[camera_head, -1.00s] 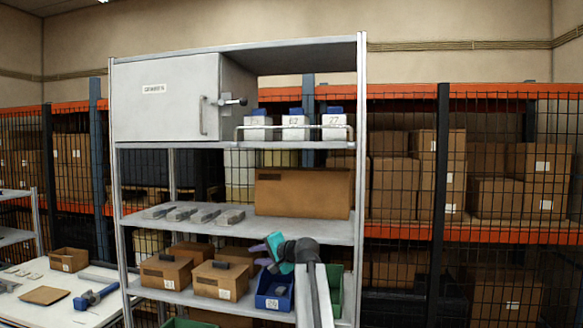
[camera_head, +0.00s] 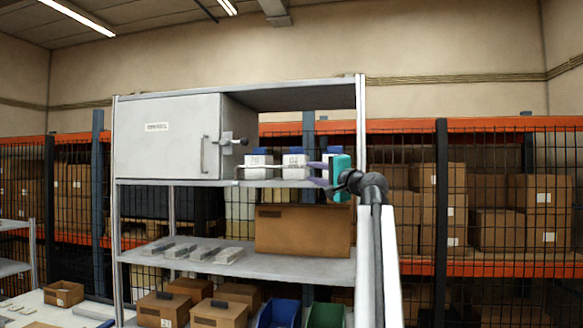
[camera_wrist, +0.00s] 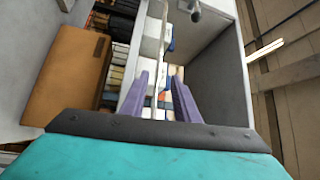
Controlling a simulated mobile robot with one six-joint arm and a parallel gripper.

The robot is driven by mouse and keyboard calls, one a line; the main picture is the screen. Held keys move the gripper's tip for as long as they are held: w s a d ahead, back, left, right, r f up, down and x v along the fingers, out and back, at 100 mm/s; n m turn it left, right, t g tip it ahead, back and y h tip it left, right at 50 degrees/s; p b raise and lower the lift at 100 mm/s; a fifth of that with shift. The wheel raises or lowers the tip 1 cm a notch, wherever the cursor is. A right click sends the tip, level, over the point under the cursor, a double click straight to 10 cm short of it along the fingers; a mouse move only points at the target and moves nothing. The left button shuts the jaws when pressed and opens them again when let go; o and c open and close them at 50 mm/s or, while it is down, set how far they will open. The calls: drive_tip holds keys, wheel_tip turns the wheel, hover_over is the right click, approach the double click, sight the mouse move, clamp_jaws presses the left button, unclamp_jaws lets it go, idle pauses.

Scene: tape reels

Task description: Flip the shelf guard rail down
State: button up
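The shelf guard rail (camera_head: 268,166) is a thin pale bar standing upright along the front edge of the upper right shelf bay. White boxes with blue tops (camera_head: 293,170) stand behind it. In the wrist view, the two fingers (camera_wrist: 160,72) are spread apart. The rail (camera_wrist: 161,55) runs as a thin line through the gap between them. I cannot tell whether either finger touches it.
A right shelf post (camera_head: 361,120) stands close to my arm. A brown carton (camera_head: 303,232) sits on the shelf below. Mesh racks with cartons are behind.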

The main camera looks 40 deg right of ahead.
sight(293, 167)
drive_tip(key=shift+w+d, duration=0.1)
drive_tip(key=shift+w, duration=0.05)
drive_tip(key=shift+p+x, duration=2.6)
drive_tip(key=shift+x, duration=4.2)
drive_tip(key=shift+d, duration=0.1)
clamp_jaws()
